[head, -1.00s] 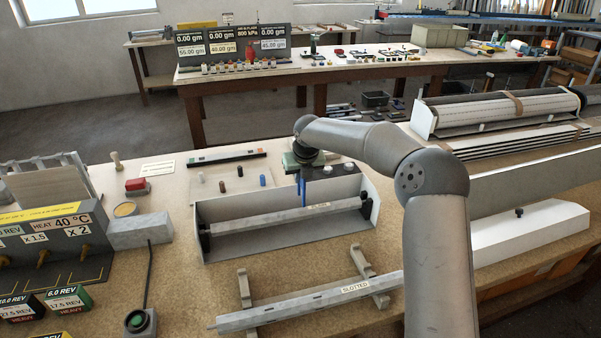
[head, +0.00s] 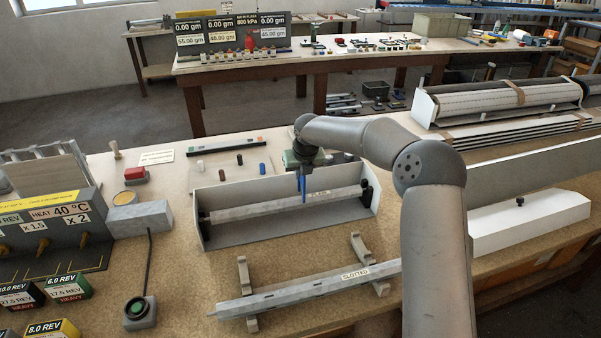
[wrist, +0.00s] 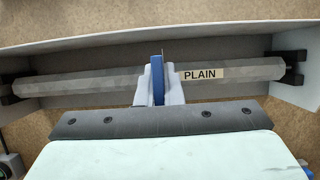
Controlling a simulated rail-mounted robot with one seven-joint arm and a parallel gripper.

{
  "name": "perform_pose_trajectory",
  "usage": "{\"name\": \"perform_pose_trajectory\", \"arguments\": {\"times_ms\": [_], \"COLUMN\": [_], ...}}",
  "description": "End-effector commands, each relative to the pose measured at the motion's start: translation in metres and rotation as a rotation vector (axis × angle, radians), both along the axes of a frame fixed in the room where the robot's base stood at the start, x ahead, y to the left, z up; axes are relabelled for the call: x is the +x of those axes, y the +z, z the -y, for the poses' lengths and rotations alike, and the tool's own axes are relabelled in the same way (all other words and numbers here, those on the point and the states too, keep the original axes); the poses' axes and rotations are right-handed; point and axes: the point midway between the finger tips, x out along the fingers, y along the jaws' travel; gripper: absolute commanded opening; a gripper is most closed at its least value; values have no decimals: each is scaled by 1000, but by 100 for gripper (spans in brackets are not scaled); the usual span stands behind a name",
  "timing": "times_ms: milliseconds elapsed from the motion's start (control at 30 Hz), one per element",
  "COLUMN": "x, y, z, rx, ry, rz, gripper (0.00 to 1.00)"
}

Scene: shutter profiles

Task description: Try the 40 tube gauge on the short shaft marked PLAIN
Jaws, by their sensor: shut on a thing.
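The short shaft marked PLAIN (wrist: 100,85), a grey faceted bar, lies between dark end supports in an open grey trough. It also shows in the head view (head: 250,209). My gripper (wrist: 158,97) is shut on a blue gauge (wrist: 158,78), seen edge-on in the wrist view. The gauge (head: 303,188) is upright and crosswise at the shaft, just left of the PLAIN label (wrist: 204,74). No number on the gauge is readable. I cannot tell whether it touches or straddles the shaft, as its lower part is hidden in the wrist view.
The trough's back wall (head: 240,195) stands close behind the shaft. A longer bar marked SLOTTED (head: 300,292) rests on two stands in front. Small coloured pegs, including a blue one (head: 262,168), stand behind the trough. A white block (head: 530,215) lies to the right.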

Motion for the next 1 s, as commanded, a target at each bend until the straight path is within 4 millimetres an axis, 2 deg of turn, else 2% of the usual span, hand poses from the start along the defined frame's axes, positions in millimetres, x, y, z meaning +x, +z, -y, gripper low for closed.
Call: {"name": "perform_pose_trajectory", "arguments": {"times_ms": [1000], "x": [0], "y": [-20], "z": [0], "rx": [0], "ry": [0], "rz": [0], "gripper": [0]}}
